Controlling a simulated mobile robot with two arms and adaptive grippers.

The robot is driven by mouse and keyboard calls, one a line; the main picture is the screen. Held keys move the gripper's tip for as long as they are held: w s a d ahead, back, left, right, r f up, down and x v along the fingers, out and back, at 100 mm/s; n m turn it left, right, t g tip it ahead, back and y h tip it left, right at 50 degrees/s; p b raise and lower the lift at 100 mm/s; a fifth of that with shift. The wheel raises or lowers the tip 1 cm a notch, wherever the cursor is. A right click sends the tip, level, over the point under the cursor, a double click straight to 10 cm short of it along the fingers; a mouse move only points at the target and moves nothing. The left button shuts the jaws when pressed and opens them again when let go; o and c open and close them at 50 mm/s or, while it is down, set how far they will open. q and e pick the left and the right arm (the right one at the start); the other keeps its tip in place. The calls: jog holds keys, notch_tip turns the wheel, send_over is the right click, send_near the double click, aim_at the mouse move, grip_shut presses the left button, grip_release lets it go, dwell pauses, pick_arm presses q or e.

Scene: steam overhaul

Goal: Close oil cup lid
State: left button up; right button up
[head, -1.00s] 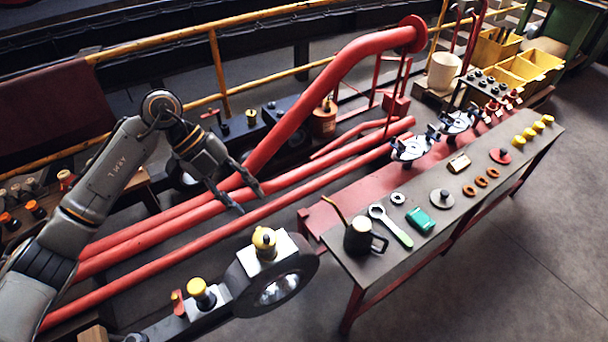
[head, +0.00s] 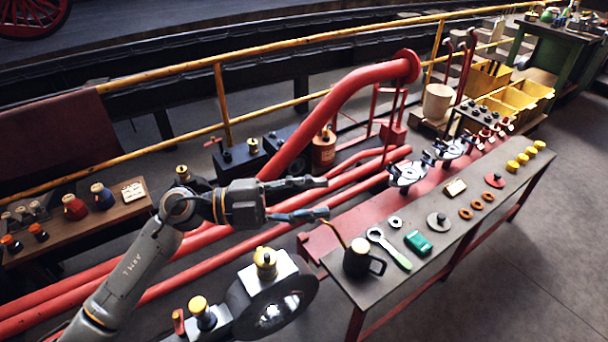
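A brass-yellow oil cup (head: 265,262) stands upright on the pale block (head: 268,275) of the large dark rod end in front of me. A second cup with a yellow top (head: 199,308) stands on a smaller block to its left. At this size I cannot tell whether either lid is open or closed. My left gripper (head: 325,197) is open and empty, its two fingers spread and pointing right. In the picture it lies above and to the right of the brass cup, apart from it, in front of the red pipes. My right gripper is not in view.
Red pipes (head: 225,240) run diagonally behind the cups. The workbench (head: 440,262) on the right holds a dark oil can (head: 357,260), a wrench (head: 388,250), a green item (head: 418,242) and rings. A yellow railing (head: 225,100) stands behind. The floor at lower right is clear.

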pick_arm(q)
jog(key=shift+w+a+r+n+t+h, duration=0.25)
jog(key=shift+r+n+t+h, duration=0.1)
jog(key=shift+r+n+t, duration=0.45)
jog(key=shift+w+a+r+n+t+h, duration=0.25)
jog(key=shift+r+n+t, duration=0.3)
jog(key=shift+t, duration=0.45)
jog(key=shift+w+a+r+n+t+h, duration=0.15)
jog(key=shift+w+r+n+t+h, duration=0.2)
jog(key=shift+r+n+t, duration=0.45)
jog(key=shift+f, duration=0.15)
